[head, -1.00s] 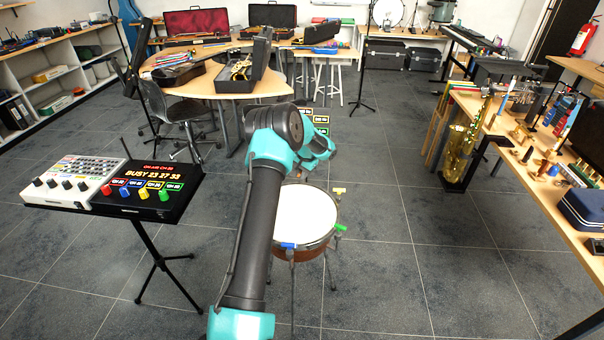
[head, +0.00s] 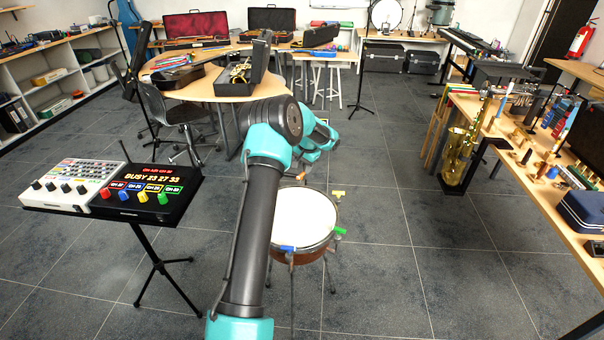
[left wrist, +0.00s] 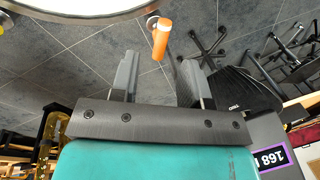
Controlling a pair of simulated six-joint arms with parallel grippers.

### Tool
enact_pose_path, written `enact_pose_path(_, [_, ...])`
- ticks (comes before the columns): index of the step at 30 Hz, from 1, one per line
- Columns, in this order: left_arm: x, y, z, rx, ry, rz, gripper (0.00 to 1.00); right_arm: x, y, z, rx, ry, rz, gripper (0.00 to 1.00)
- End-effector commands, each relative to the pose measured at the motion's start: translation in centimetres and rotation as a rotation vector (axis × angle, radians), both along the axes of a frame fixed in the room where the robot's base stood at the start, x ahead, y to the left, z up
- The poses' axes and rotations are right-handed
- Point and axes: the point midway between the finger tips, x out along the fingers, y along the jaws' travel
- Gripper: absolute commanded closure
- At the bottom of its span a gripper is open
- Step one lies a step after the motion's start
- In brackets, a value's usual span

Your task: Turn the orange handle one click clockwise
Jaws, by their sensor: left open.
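The orange handle (left wrist: 161,40) is a short peg on the drum's edge in the left wrist view. My left gripper (left wrist: 157,66) is open, and the handle stands just ahead of and between its two fingertips, with no clear contact. The snare drum (head: 303,220) has a white head and sits on a stand in the head view. Its blue handle (head: 287,248), green handle (head: 340,230) and yellow handle (head: 338,193) show on the rim. My right gripper is out of view.
A control panel (head: 150,193) with coloured knobs stands on a tripod at left. A round table (head: 215,88) is behind, with a chair (head: 180,112) before it. A bench with a saxophone (head: 462,150) is at right. The floor right of the drum is clear.

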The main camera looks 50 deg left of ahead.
Motion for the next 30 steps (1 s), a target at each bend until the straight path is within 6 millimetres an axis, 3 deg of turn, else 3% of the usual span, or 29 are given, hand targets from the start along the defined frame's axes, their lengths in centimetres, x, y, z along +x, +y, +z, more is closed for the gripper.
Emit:
enact_pose_path(9, [0.3,-1.3,6.3,0.001,-0.003,-0.001,0.58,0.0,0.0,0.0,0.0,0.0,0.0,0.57])
enact_pose_path(16, [0.4,-2.0,10.0,0.0,-0.002,0.0,0.58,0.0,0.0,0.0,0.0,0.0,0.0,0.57])
enact_pose_path(21, [0.5,-2.2,11.2,0.0,0.0,0.001,0.58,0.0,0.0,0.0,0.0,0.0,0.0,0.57])
enact_pose_path(30, [0.4,-2.2,11.4,0.0,0.0,0.001,0.58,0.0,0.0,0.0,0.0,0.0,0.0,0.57])
